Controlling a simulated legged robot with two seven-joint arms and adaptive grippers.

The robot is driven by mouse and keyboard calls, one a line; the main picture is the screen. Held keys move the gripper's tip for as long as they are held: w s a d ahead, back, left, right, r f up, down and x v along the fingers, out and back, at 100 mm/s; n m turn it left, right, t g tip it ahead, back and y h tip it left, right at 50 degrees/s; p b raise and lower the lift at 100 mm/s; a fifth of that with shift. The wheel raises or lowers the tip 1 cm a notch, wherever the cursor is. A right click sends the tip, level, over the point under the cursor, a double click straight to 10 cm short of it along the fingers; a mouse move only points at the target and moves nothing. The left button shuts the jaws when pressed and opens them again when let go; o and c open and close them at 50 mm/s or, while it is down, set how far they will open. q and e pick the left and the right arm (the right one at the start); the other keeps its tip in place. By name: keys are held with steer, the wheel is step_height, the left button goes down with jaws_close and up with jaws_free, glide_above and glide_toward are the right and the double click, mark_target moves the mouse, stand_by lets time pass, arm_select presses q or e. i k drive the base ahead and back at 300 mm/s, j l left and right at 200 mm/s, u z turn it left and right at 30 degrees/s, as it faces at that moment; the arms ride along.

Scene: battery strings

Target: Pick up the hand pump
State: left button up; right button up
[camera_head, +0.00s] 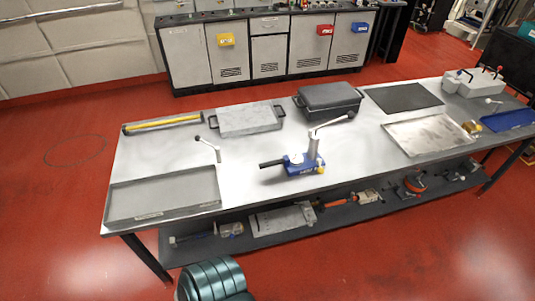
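The hand pump (304,163) stands near the middle of the metal table (245,172). It has a blue base, an upright silver cylinder and a long lever with a dark knob that points up and to the right. A black handle or rod sticks out of its base to the left. The pump is free of any grip. Neither of my grippers shows in this view.
A grey tray (162,196) lies left of the pump, a silver tray (427,134) right. Behind are a grey plate with handles (249,119) and a dark case (328,100). A small lever (207,145) stands left. A ribbed teal object (212,279) is at the bottom.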

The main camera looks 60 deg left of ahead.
mark_target(295, 164)
steer(key=u, duration=1.6)
steer(key=i+l, duration=0.1)
